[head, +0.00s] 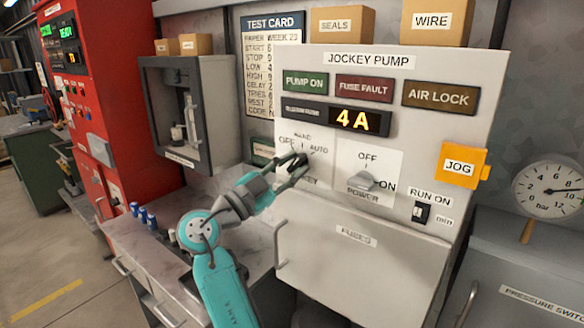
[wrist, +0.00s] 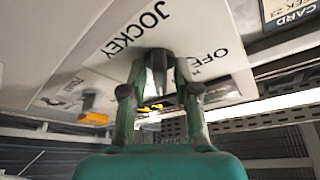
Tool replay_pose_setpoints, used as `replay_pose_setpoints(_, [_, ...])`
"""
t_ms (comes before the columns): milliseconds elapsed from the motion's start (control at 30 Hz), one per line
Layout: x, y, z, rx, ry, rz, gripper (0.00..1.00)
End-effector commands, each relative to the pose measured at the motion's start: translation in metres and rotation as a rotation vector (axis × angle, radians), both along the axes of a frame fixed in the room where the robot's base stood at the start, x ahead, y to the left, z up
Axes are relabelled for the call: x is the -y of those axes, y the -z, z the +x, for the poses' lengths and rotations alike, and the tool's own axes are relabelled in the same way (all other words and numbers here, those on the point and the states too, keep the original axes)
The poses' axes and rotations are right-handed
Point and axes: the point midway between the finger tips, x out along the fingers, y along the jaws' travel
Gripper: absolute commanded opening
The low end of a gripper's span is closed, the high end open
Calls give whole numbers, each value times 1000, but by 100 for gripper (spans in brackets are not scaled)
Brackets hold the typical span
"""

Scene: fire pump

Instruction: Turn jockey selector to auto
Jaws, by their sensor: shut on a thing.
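The jockey pump panel (head: 420,75) has a selector plate with the labels OFF, HAND and AUTO. OFF is at the left, HAND at the top and AUTO (head: 319,150) at the right. My gripper (head: 293,168) is shut on the dark jockey selector knob at this plate. The wrist view shows my gripper (wrist: 157,85) with its fingers on both sides of the knob (wrist: 157,57), close to the panel. The fingers cover most of the knob, so I cannot tell which label it points to.
Right of the selector is a power knob (head: 363,181), then a run-on switch (head: 421,212). The display (head: 358,120) reads 4 A. A grey open-fronted box (head: 188,110) stands to the left. A fuses door (head: 350,265) is below.

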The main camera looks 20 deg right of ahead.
Motion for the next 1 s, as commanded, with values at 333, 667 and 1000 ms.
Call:
replay_pose_setpoints(333, [0, -1, 1, 141, 0, 104, 0])
replay_pose_setpoints(667, [0, -1, 1, 180, -1, 131, 0])
replay_pose_setpoints(1000, [0, -1, 1, 179, -2, 132, 38])
